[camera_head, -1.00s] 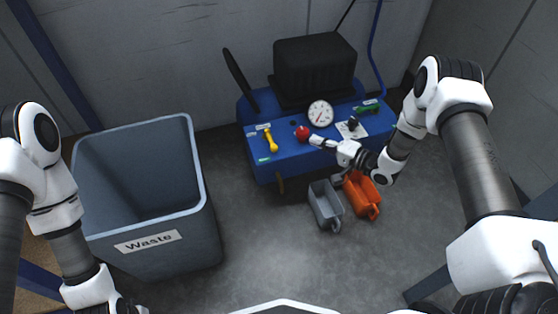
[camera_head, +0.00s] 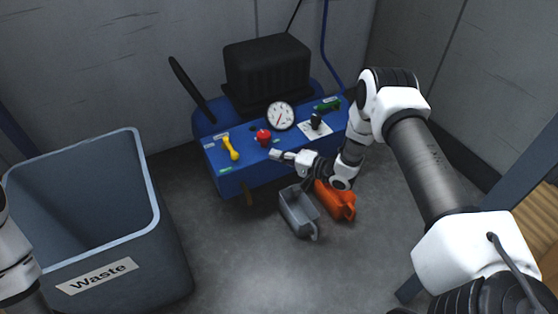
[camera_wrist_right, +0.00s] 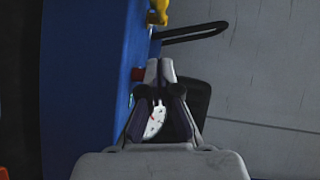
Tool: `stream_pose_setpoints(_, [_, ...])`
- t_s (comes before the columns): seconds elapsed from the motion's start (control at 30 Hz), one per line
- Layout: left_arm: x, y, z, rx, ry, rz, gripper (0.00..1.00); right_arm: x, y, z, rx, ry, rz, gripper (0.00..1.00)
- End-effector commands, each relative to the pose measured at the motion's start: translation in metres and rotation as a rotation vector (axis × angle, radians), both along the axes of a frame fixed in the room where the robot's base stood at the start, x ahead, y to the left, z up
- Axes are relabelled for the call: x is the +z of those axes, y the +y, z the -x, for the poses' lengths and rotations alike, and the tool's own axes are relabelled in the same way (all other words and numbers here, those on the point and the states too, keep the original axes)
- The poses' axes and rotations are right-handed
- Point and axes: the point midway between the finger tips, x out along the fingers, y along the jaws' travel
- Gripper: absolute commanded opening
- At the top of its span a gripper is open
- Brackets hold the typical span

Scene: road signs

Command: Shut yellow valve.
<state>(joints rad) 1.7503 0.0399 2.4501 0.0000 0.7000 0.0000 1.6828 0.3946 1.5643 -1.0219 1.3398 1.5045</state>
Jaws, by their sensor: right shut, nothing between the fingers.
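The yellow valve (camera_head: 231,147) is a short handle on the left part of the blue machine's (camera_head: 190,120) top panel, slanting toward the front edge. A bit of yellow also shows at the top of the right wrist view (camera_wrist_right: 158,11). My right gripper (camera_head: 273,154) is shut and empty, just in front of the red knob (camera_head: 263,137) and to the right of the yellow valve, apart from the valve. In the right wrist view its fingertips (camera_wrist_right: 160,68) are together, with the yellow part beyond them. My left gripper is out of view; only part of that arm shows.
A pressure gauge (camera_head: 280,116), a black knob (camera_head: 316,121) and a green valve (camera_head: 327,105) share the panel. A grey bin (camera_head: 300,212) and an orange bin (camera_head: 337,202) sit below my right forearm. A large waste bin (camera_head: 100,275) stands left.

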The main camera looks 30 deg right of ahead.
Motion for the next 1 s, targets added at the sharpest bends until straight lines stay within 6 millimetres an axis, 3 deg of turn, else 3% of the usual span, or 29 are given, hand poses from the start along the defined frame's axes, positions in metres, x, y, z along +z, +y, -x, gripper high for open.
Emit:
stream_pose_setpoints(0.03, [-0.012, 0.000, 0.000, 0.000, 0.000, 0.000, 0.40, -0.007, 0.008, -0.009, 0.005, -0.003, 0.000, 0.00])
stream_pose_setpoints(0.27, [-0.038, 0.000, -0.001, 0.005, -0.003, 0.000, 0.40, -0.014, 0.037, -0.050, 0.004, -0.004, 0.001, 0.00])
stream_pose_setpoints(0.4, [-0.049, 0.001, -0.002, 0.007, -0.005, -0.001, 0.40, -0.018, 0.060, -0.052, 0.003, 0.000, -0.001, 0.00])
stream_pose_setpoints(0.53, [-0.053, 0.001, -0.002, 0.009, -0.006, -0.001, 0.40, -0.018, 0.071, -0.054, 0.001, 0.001, -0.001, 0.00])
stream_pose_setpoints(1.0, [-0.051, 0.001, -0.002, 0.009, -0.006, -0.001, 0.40, -0.016, 0.073, -0.054, -0.006, 0.001, -0.001, 0.00])
